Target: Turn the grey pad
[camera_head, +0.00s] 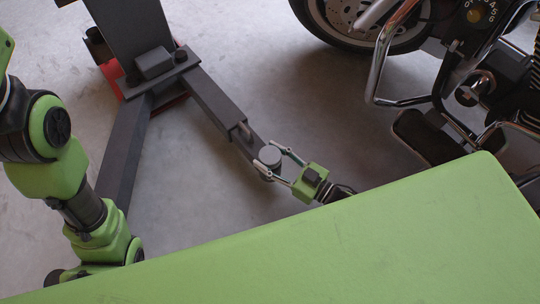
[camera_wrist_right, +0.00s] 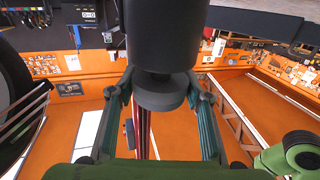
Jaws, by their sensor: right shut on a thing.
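The grey pad (camera_head: 269,154) is a round disc at the end of a dark lift arm (camera_head: 222,112) in the head view. My right gripper (camera_head: 267,161) reaches it from the lower right, with one finger on each side, and is shut on it. In the right wrist view the pad (camera_wrist_right: 158,92) sits between the two fingers of my right gripper (camera_wrist_right: 160,84), below a thick dark cylinder (camera_wrist_right: 166,35). My left arm shows at the left of the head view, but its gripper is not visible.
A grey lift post (camera_head: 130,30) with a red base part stands at the upper left. A second dark leg (camera_head: 126,150) runs down from it. A motorcycle (camera_head: 440,90) stands at the right. The concrete floor (camera_head: 270,65) between post and motorcycle is clear.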

